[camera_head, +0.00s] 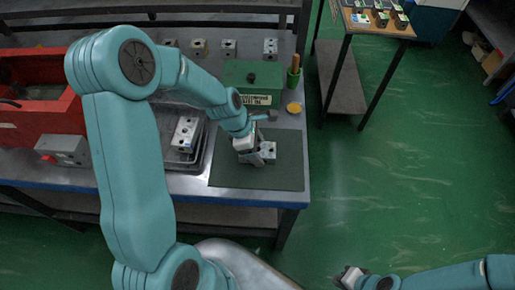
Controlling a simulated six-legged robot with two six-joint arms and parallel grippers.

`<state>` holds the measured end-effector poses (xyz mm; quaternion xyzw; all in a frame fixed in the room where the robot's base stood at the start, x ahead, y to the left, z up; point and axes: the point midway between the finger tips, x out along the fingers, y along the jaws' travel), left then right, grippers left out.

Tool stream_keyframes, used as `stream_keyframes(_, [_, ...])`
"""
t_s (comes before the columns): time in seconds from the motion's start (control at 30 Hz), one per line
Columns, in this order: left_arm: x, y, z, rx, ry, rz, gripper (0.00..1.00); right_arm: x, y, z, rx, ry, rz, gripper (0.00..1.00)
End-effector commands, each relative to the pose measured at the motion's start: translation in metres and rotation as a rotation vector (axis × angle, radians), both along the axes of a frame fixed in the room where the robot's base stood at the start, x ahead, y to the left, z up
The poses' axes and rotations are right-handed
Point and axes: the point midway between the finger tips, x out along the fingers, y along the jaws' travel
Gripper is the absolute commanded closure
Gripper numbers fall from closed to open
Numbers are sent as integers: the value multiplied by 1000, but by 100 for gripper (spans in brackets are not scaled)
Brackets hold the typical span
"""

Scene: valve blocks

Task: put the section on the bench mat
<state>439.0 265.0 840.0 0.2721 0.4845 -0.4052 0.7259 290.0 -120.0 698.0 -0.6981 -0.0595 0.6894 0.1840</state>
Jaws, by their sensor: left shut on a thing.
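The section (268,150) is a small grey metal valve block with dark holes. It is at the dark green bench mat (230,174), over its upper middle part. My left gripper (258,148) reaches in from the upper left and is shut on the section. The gripper hides part of the block, and I cannot tell whether its underside touches the mat. My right gripper (341,277) is low in the picture, over the green floor and away from the bench; its jaws are too small to read.
A tray (205,152) left of the mat holds another metal block (185,133). Behind the mat are a green box (240,76), a green cup with tools (293,80) and a yellow round thing (294,108). A red machine (40,110) stands at left. The mat's front is clear.

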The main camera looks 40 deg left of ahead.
Motion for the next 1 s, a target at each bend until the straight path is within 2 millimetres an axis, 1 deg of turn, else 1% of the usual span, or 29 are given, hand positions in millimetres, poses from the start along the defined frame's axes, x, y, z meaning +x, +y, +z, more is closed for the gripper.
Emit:
stream_keyframes(0.17, [0, 0, -3, 0, 0, 0, 91, 0, 0, -2, 0, 0, 0, 100])
stream_keyframes(0.2, [0, 0, -3, 0, 1, 0, 27, 0, 0, -2, 0, 0, 0, 100])
stream_keyframes(0.27, [0, 0, -3, -1, 2, -1, 8, 0, 0, -2, 0, 0, 0, 100])
stream_keyframes(0.73, [-1, -1, -1, -2, 3, -2, 8, 0, 0, 0, 0, 0, 0, 100])
stream_keyframes(0.87, [-2, 4, 12, -1, -1, 0, 8, 0, 0, 1, 0, 0, 0, 100])
stream_keyframes(1.0, [-8, 15, 41, 2, -6, 1, 8, 0, 0, 2, 0, 0, 0, 100])
